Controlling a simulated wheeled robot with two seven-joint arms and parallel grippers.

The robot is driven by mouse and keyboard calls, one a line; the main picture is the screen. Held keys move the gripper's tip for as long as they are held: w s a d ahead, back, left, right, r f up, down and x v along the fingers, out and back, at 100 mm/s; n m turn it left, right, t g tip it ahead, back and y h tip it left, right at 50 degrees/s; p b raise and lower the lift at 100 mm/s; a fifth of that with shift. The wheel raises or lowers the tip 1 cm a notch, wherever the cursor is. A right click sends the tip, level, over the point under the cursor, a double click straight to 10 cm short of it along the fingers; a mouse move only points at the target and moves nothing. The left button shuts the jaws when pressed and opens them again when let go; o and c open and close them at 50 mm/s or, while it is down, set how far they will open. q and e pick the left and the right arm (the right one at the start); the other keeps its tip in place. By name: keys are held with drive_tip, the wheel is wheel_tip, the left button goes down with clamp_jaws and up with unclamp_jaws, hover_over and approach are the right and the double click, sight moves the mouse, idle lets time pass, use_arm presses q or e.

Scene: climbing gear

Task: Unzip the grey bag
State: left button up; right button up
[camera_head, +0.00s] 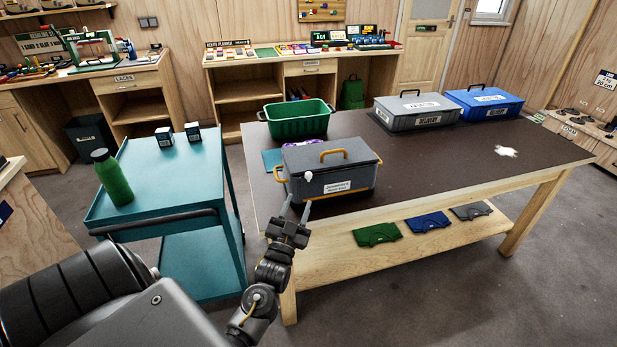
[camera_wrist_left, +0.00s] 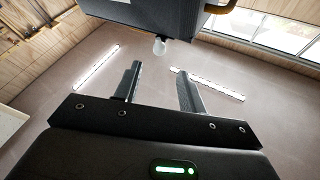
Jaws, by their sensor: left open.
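The grey bag (camera_head: 335,172) is box-shaped, with yellow handles and a white label on its front, and stands on the dark table near its left end. A small white pull tab (camera_head: 308,176) hangs at its front left edge. My left gripper (camera_head: 295,211) is open and empty in front of the bag, just below the tab and apart from it. In the left wrist view the bag (camera_wrist_left: 140,14) fills the top, the white tab (camera_wrist_left: 160,45) hangs from it, and the open fingers (camera_wrist_left: 158,85) point toward it. My right gripper is not in view.
The dark-topped table (camera_head: 430,165) also carries a green crate (camera_head: 298,122), a grey case (camera_head: 410,112) and a blue case (camera_head: 485,101). A teal cart (camera_head: 170,180) with a green bottle (camera_head: 113,178) stands at the left. Folded cloths lie on the table's lower shelf (camera_head: 330,258).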

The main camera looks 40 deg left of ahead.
sight(307, 178)
use_arm(q)
drive_tip(key=p+x, duration=0.2)
drive_tip(key=x, duration=0.8)
drive_tip(key=shift+w+a, duration=0.1)
drive_tip(key=shift+w, duration=0.2)
clamp_jaws()
